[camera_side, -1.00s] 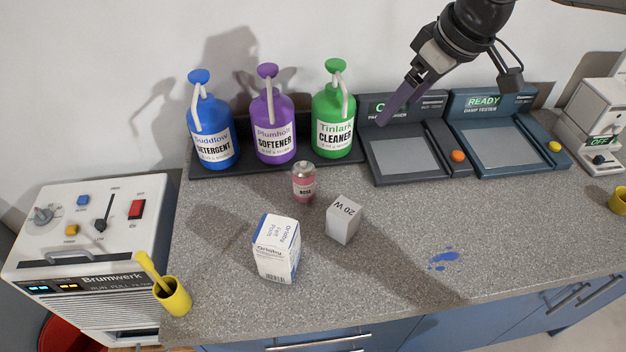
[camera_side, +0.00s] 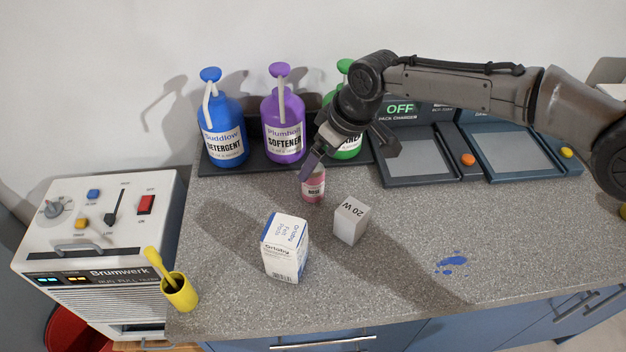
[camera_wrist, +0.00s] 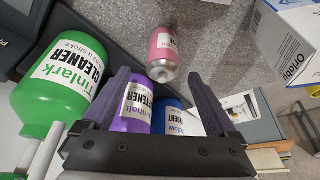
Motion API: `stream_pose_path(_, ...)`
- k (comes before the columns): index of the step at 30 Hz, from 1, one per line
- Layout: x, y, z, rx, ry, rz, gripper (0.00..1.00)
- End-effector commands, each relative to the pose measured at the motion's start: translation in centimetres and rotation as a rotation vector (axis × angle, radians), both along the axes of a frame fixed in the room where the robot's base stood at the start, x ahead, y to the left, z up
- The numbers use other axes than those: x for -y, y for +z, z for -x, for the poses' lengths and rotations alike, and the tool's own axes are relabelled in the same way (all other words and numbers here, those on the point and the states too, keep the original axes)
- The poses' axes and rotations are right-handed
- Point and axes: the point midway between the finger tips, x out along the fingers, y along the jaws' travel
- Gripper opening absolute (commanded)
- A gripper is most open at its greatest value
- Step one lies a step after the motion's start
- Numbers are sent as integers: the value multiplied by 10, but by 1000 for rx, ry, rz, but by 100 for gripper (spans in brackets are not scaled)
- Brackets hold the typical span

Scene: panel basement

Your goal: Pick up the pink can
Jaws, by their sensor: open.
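The pink can (camera_side: 313,190) stands upright on the grey counter, in front of the purple and green bottles. It has a silver top and a white label. In the side view my gripper (camera_side: 307,172) is right at the can's top, and its finger hides part of the top. In the wrist view the can (camera_wrist: 163,50) lies beyond the open fingers of my gripper (camera_wrist: 163,82), roughly centred between their tips. Nothing is held. Whether a finger touches the can I cannot tell.
The blue (camera_side: 222,130), purple (camera_side: 284,125) and green (camera_side: 347,145) pump bottles stand close behind on a dark tray. A grey 20 W box (camera_side: 349,221) is right of the can, and a white Orlaby box (camera_side: 285,248) is in front. The counter's front right is mostly clear, with a blue spill (camera_side: 451,261).

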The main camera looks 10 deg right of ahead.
Motion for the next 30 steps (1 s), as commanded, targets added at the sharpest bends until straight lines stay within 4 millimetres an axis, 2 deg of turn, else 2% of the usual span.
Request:
stream_pose_path(5, -3, -10, -1, -1, 0, 1, 93)
stream_pose_path(12, -12, -43, -6, -1, 0, 1, 93)
stream_pose_path(15, -14, -51, -8, 0, 0, 0, 93)
stream_pose_path(23, -15, -54, -10, 1, 0, -1, 93)
stream_pose_path(24, -15, -54, -10, 1, 0, -1, 91)
stream_pose_path(26, -15, -54, -10, 1, 0, -1, 80)
stream_pose_path(30, -15, -54, -10, 0, 0, 0, 55)
